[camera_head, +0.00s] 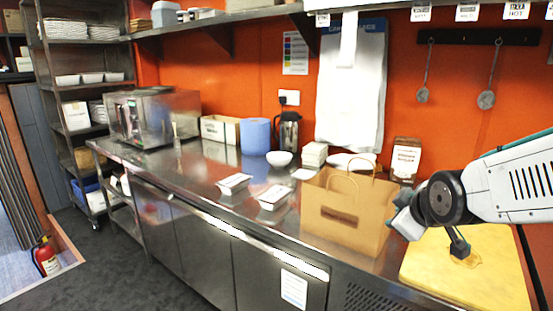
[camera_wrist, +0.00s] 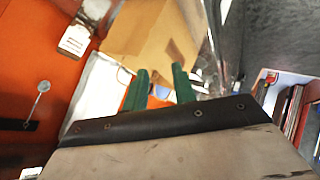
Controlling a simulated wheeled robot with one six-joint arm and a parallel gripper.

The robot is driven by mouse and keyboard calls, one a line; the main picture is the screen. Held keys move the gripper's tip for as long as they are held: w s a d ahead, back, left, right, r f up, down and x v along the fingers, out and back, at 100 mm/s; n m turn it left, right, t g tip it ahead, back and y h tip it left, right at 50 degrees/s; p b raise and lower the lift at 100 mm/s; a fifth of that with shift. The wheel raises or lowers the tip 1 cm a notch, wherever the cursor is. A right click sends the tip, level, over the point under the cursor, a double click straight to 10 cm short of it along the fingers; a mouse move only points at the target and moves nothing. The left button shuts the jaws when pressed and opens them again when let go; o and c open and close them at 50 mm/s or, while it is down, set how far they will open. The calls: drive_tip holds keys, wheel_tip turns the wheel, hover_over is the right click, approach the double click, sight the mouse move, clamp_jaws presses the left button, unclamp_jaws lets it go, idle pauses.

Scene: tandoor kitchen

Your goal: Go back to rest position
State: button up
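My gripper (camera_head: 402,217) is at the right in the head view, close beside the right side of a brown paper bag (camera_head: 345,215) with handles. The bag stands upright on the steel counter (camera_head: 215,190). In the wrist view my gripper's two green fingers (camera_wrist: 160,78) stand apart with a gap between them, and I see nothing held there. The brown bag (camera_wrist: 145,35) shows beyond the fingertips. Whether the gripper touches the bag is not clear. My arm reaches in from the right edge of the head view.
A yellow board (camera_head: 475,275) lies below my arm. Two small white containers (camera_head: 273,197), a white bowl (camera_head: 279,158), a blue roll (camera_head: 255,136) and a metal flask (camera_head: 289,131) stand left of the bag. A labelled brown container (camera_head: 405,160) stands behind the gripper. Ladles (camera_head: 487,98) hang above.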

drive_tip(key=s+m+g, duration=0.8)
drive_tip(key=s+m, duration=0.1)
drive_tip(key=s, duration=1.6)
drive_tip(key=shift+d+r+g, duration=0.25)
drive_tip(key=shift+r+g, duration=0.05)
drive_tip(key=shift+r, duration=0.05)
